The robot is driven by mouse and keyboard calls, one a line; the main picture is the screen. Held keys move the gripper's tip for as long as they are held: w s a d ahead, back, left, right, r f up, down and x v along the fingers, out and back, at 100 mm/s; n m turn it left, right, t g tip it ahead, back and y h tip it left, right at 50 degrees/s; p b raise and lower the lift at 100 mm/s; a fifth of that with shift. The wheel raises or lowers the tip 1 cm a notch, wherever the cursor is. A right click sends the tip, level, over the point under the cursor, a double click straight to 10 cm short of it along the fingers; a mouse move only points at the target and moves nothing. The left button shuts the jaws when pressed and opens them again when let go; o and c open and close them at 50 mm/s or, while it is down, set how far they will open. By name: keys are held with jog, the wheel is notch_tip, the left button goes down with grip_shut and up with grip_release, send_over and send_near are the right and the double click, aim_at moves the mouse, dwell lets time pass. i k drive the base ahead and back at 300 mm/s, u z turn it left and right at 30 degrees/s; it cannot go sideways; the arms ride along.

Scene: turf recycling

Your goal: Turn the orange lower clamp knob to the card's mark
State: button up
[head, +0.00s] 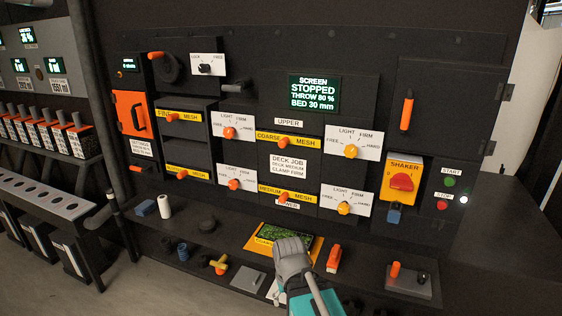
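The orange lower clamp knob (233,184) sits on a white dial plate (238,177) at the lower left of the panel, with small LIGHT, FIRM and FREE labels around it. Its pointer direction is too small to tell. The white card (288,167) in the panel's middle reads DECK JOB, DECK MEDIUM, CLAMP FIRM. My gripper (291,248) is at the bottom middle, low and to the right of the knob, apart from it. It overlaps a yellow-edged tray with green turf (284,235) in the picture. Its fingers are hidden from this angle.
Similar dials have an upper orange knob (229,133) and yellow knobs at upper (351,152) and lower right (344,208). Orange drawer handles (284,197) stick out. The shelf holds a white roll (164,206), an orange-handled tool (334,258) and a grey block (248,281).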

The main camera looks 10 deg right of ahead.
aim_at(233, 184)
jog(key=k, duration=1.3)
jog(key=u, duration=0.4)
jog(key=i, duration=1.7)
jog(key=z, duration=0.4)
